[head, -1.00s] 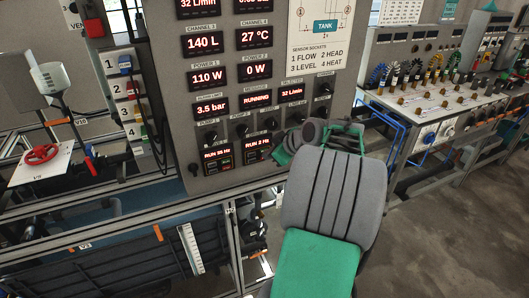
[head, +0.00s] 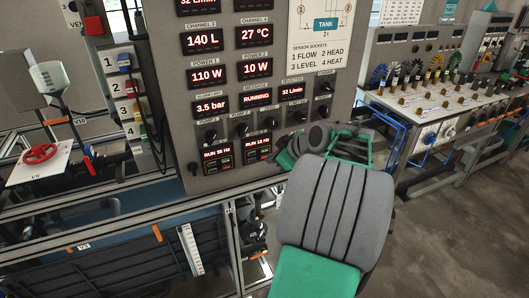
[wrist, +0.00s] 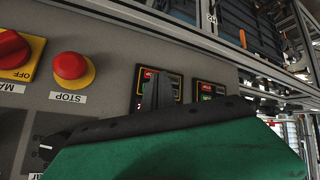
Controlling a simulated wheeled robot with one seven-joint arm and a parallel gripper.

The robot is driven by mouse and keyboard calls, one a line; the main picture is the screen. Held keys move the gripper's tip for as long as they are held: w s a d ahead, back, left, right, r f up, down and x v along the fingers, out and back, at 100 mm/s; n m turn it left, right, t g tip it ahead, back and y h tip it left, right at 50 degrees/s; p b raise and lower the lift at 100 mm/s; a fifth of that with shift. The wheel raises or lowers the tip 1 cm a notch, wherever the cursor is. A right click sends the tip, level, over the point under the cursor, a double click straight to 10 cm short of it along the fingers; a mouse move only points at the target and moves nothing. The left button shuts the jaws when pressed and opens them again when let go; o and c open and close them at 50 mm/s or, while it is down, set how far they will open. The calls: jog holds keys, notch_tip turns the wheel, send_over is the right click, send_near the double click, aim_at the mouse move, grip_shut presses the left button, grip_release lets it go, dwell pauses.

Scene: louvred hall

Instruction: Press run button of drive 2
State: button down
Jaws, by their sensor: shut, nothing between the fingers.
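The drive 2 panel (head: 258,148) is the right of two small displays low on the grey console. It reads RUN 12 Hz in the head view. Small coloured buttons sit under its readout, too small to tell apart. My gripper (head: 280,160) is shut and empty, just right of this panel in the head view. In the wrist view, which looks turned over, my gripper's closed fingertips (wrist: 157,76) stand in front of the likely drive 2 panel (wrist: 177,82) and cover part of it. Contact cannot be told.
The drive 1 panel (head: 217,156) is close on the left, reading RUN. Knobs (head: 242,130) sit above the drives. The wrist view shows a red STOP button (wrist: 70,66) and a red OFF switch (wrist: 12,48) nearby. A metal frame rail (head: 130,205) runs below.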

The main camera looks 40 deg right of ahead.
jog(key=s, duration=0.2)
jog(key=s+a, duration=0.1)
jog(key=shift+s+b, duration=0.4)
dwell(0.5)
